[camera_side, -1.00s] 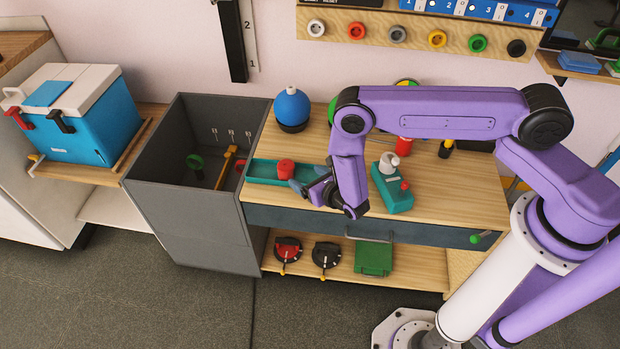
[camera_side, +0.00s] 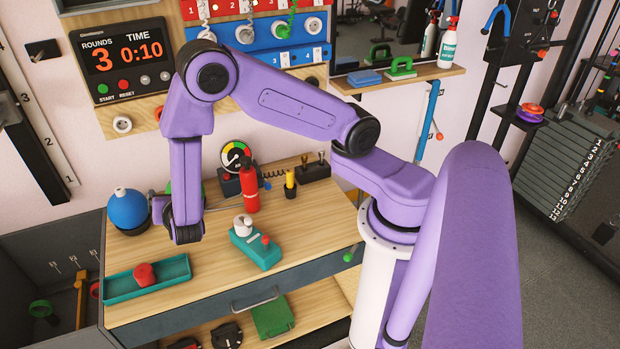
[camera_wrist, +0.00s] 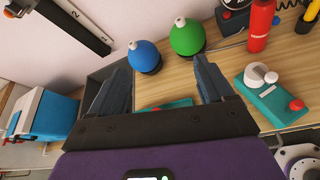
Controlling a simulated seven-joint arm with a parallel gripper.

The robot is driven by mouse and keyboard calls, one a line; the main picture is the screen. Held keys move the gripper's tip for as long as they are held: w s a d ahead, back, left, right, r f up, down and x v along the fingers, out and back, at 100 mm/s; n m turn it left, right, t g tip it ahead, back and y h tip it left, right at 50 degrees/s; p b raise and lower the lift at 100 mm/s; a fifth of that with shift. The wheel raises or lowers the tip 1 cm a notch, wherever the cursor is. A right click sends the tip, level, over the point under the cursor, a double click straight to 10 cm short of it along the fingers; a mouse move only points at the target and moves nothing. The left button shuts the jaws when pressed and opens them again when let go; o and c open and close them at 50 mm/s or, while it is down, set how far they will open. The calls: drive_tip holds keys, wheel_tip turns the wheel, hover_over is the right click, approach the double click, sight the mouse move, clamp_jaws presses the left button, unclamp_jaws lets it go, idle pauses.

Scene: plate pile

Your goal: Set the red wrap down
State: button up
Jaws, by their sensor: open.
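The red wrap (camera_side: 145,275) is a short red roll. It rests upright in the long teal tray (camera_side: 176,268) at the left end of the wooden bench top. My gripper (camera_side: 158,209) is above and behind the tray, apart from the wrap, and partly hidden by my wrist. In the wrist view my gripper (camera_wrist: 163,85) has its two dark fingers wide apart with nothing between them.
A blue ball (camera_side: 127,208) on a dark base stands behind the tray, close to my gripper. A teal device (camera_side: 256,248), a red bottle (camera_side: 248,188) and a gauge (camera_side: 235,157) stand to the right. A grey bin (camera_side: 40,245) adjoins the bench's left. Bare wood lies between tray and device.

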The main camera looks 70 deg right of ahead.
drive_tip(key=s+d+r+m+g+y, duration=0.1)
drive_tip(key=s+r+m+g+y, duration=0.2)
drive_tip(key=s, duration=0.7)
drive_tip(key=s+d+r+m+g+y, duration=0.1)
drive_tip(key=s+r+m+g+y, duration=0.2)
drive_tip(key=s, duration=0.8)
drive_tip(key=s+d+r+m+g+y, duration=0.1)
drive_tip(key=s+r+m+g, duration=0.3)
drive_tip(key=s, duration=0.6)
wheel_tip(320, 180, up, 2)
drive_tip(key=shift+s+r+m+g+y, duration=0.1)
drive_tip(key=shift+s+m+g+y, duration=0.15)
drive_tip(key=shift+m+y, duration=0.7)
drive_tip(key=shift+w, duration=0.1)
